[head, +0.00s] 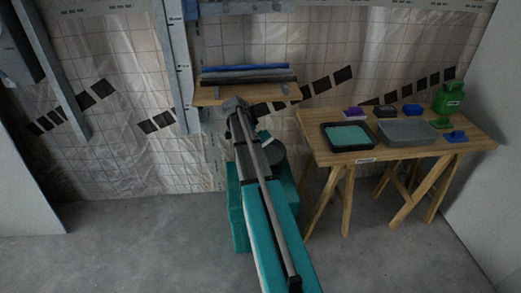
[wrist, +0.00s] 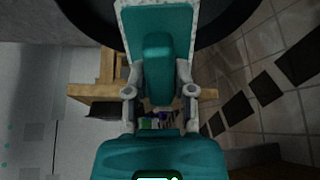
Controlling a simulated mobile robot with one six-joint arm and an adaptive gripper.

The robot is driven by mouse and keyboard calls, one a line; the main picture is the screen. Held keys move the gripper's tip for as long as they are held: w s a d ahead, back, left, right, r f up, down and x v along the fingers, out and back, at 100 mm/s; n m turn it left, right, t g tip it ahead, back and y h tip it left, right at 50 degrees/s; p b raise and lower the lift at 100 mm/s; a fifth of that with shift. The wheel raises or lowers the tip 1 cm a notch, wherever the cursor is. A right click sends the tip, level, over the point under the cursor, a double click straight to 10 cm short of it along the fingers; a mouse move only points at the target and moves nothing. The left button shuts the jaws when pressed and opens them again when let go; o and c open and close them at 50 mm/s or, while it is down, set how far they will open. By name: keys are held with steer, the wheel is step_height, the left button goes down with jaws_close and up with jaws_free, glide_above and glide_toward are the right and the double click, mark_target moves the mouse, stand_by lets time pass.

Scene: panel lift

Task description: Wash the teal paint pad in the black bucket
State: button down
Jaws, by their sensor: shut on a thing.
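The teal paint pad (wrist: 181,20) is at the top centre of the wrist view, a teal block with a pale speckled edge. My gripper (wrist: 160,90) is shut on it, with one finger on each side of its raised middle. The black bucket (wrist: 225,22) shows as a dark curved rim behind the pad at the top of the wrist view. I cannot tell whether the pad is inside the rim or above it. In the head view the dark bucket (head: 275,155) stands beside my arm, partly hidden by it, with a small teal and white patch close above it.
A wooden trestle table (head: 318,160) stands right of the bucket. It holds a black tray (head: 371,146) with teal paint, a grey tray (head: 408,132), several coloured pads and a green jug (head: 449,98). A wooden shelf (head: 213,98) is behind my arm. Floor at left is clear.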

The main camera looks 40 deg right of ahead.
mark_target(259, 133)
steer(key=shift+r+p, duration=1.4)
steer(key=shift+r, duration=0.25)
